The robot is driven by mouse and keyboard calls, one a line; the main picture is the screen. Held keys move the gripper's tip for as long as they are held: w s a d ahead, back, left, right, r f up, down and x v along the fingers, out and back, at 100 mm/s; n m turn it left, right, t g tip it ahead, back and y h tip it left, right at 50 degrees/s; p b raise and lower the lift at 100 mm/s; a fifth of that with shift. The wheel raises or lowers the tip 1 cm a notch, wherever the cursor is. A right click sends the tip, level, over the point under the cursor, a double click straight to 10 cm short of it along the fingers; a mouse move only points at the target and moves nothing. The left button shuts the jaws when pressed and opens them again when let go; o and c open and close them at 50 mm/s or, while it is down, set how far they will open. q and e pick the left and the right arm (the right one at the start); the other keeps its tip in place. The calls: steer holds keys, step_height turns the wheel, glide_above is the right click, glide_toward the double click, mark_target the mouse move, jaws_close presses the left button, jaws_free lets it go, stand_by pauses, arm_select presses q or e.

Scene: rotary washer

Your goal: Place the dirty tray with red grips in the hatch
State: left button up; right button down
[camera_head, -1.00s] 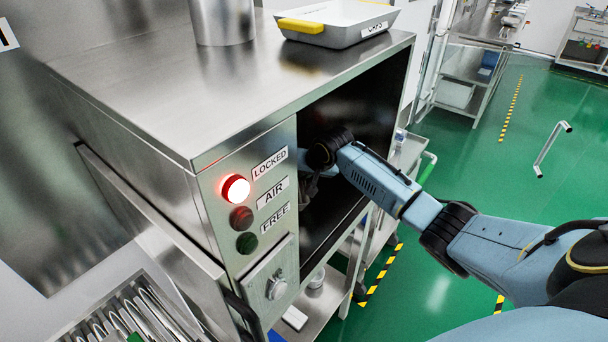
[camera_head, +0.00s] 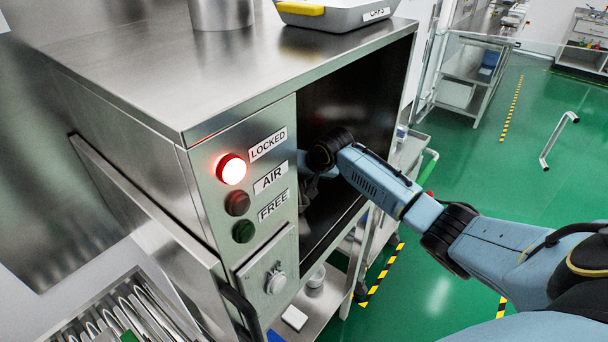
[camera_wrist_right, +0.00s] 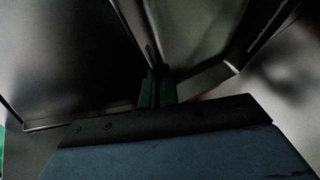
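The hatch is the dark opening in the steel washer (camera_head: 370,100), in the middle of the head view. My right arm reaches to this opening. My right gripper (camera_head: 309,188) is at its left side, just behind the button panel, and partly hidden. In the right wrist view the green fingertips of my right gripper (camera_wrist_right: 158,88) are close together, among dark panels. A small dull red strip (camera_wrist_right: 205,96) shows just right of them; I cannot tell if it is a tray's red grip. No tray with red grips is clearly visible. My left gripper is not in view.
The red LOCKED lamp (camera_head: 231,169) is lit; the AIR and FREE lamps are dark. A grey tray with yellow grips (camera_head: 335,15) and a metal canister (camera_head: 222,12) stand on the washer. A wire rack (camera_head: 120,315) is at lower left. Green floor is open at right.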

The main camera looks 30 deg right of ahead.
steer(key=shift+f, duration=0.35)
steer(key=c, duration=1.6)
jaws_free()
